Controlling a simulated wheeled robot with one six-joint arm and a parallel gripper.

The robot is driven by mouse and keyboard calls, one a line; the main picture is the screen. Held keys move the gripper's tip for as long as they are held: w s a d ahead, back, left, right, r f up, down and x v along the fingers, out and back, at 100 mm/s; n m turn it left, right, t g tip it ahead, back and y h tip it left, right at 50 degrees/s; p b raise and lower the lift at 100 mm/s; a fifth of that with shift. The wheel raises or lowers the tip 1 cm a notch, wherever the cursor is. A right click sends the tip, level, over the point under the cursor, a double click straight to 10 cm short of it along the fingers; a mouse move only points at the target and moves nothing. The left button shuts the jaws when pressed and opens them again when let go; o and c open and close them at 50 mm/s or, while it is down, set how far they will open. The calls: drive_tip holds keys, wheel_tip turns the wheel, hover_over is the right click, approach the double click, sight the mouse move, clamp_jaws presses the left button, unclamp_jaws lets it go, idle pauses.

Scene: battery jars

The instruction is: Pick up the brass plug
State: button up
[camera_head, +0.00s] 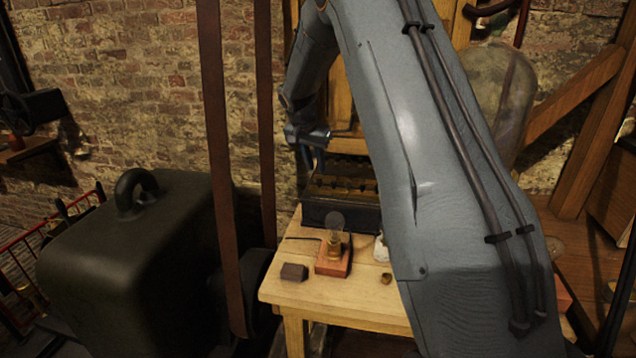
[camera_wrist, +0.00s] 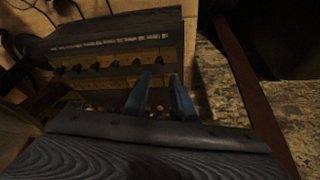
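A small brass-coloured piece (camera_head: 387,278) lies on the wooden table (camera_head: 340,305), close to my arm. I cannot tell for sure whether it is the brass plug. A dark box with brass strips (camera_head: 342,187) stands at the back of the table. In the wrist view this box (camera_wrist: 110,45) shows a row of dark knobs. My gripper (camera_head: 312,168) is above the box, pointing down. In the wrist view its two blue fingers (camera_wrist: 162,80) are apart, with nothing seen between them. The box's lower part is hidden behind the fingers and the gripper body.
A bulb on a wooden base (camera_head: 333,262) and a dark small block (camera_head: 294,272) stand on the table. A white item (camera_head: 381,248) is partly behind my arm. Brown straps (camera_head: 222,150) hang at the left, beside a big dark weight (camera_head: 130,260). A brick wall (camera_head: 150,80) closes the back.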

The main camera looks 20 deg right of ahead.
sight(319, 179)
drive_tip(key=shift+s+p+x, duration=0.15)
drive_tip(key=shift+p+x, duration=0.6)
drive_tip(key=shift+x, duration=0.7)
drive_tip(key=shift+s+p+x, duration=0.2)
drive_tip(key=shift+p+x, duration=0.5)
drive_tip(key=shift+x, duration=0.75)
drive_tip(key=shift+a+f, duration=0.1)
drive_tip(key=shift+a, duration=0.05)
clamp_jaws()
